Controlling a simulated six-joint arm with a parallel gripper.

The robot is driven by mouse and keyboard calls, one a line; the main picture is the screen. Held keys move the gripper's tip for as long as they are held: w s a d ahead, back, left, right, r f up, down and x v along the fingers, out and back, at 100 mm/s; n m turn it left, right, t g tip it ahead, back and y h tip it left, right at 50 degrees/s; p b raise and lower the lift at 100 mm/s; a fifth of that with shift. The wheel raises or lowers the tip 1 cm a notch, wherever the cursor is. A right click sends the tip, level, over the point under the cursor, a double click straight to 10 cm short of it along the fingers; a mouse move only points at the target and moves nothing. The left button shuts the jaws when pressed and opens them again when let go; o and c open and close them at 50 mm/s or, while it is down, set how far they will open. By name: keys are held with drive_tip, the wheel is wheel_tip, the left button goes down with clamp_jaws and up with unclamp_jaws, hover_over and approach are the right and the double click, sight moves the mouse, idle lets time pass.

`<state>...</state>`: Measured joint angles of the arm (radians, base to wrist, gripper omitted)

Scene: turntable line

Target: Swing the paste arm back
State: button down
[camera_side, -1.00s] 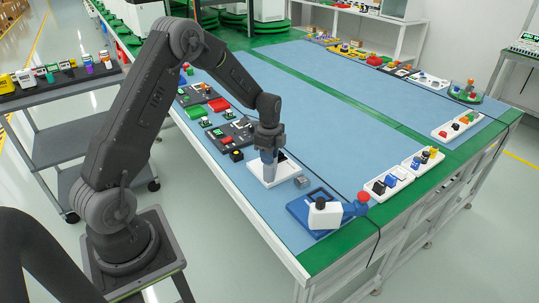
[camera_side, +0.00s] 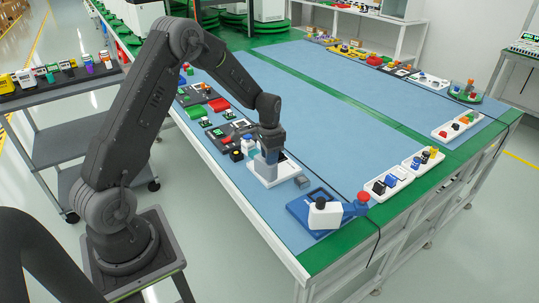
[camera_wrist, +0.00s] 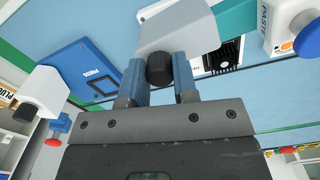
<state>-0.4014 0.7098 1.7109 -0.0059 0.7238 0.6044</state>
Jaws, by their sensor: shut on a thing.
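In the wrist view a light grey block (camera_wrist: 182,30) with a black knob (camera_wrist: 160,70) fills the top middle; it appears to be the paste arm. My gripper (camera_wrist: 161,88) is shut on the knob, with a blue finger on each side. A white post labelled PASTE (camera_wrist: 268,18), with a blue knob, stands to the right. In the side view my gripper (camera_side: 268,154) points down over a white base plate (camera_side: 288,173), with the grey block (camera_side: 264,170) under the fingers. The white post (camera_side: 248,151) stands just left of the gripper. The knob is hidden there.
A blue PRESS plate (camera_side: 297,208) with a white block (camera_side: 325,215) and a red-topped blue part lies at the near corner. A small grey block (camera_side: 302,181) sits between. Black stations with red and green parts line the left edge. The table middle is clear.

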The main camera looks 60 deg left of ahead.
drive_tip(key=shift+n, duration=1.9)
drive_tip(key=c, duration=0.9)
unclamp_jaws()
wheel_tip(320, 180, up, 14)
drive_tip(key=shift+f, duration=0.1)
